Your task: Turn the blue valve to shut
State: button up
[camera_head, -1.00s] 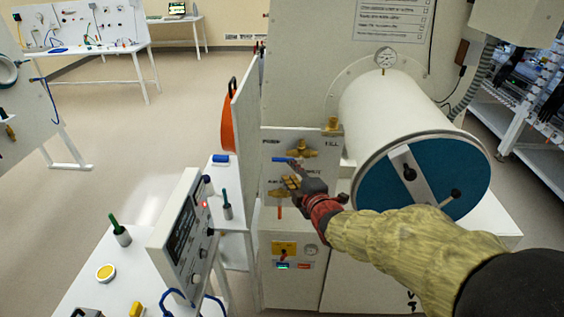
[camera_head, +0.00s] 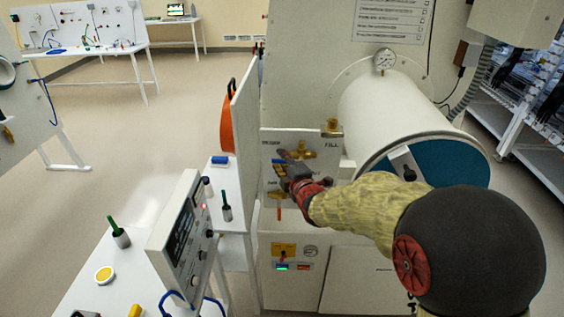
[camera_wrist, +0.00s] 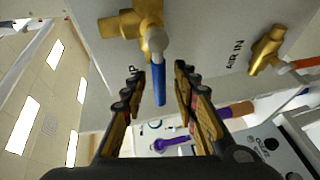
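The blue valve (camera_wrist: 159,84) is a blue lever on a brass body (camera_wrist: 152,38), fixed to a pale panel. In the wrist view the lever lies between the two fingers of my gripper (camera_wrist: 159,88), which stand apart with a gap on each side of it. In the head view my gripper (camera_head: 288,168) is at the valve panel (camera_head: 274,145), in front of the brass fitting (camera_head: 303,152) below the word FILL. There the gripper mostly hides the blue lever, so its angle is hard to read.
A second brass valve (camera_wrist: 267,48) marked AIR IN has an orange handle (camera_wrist: 304,63). A white cylinder (camera_head: 395,115) with a blue end and a gauge (camera_head: 385,60) stands right of the panel. A control box (camera_head: 183,232) sits on the white bench at left.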

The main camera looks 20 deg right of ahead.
grip_shut()
dwell(0.9)
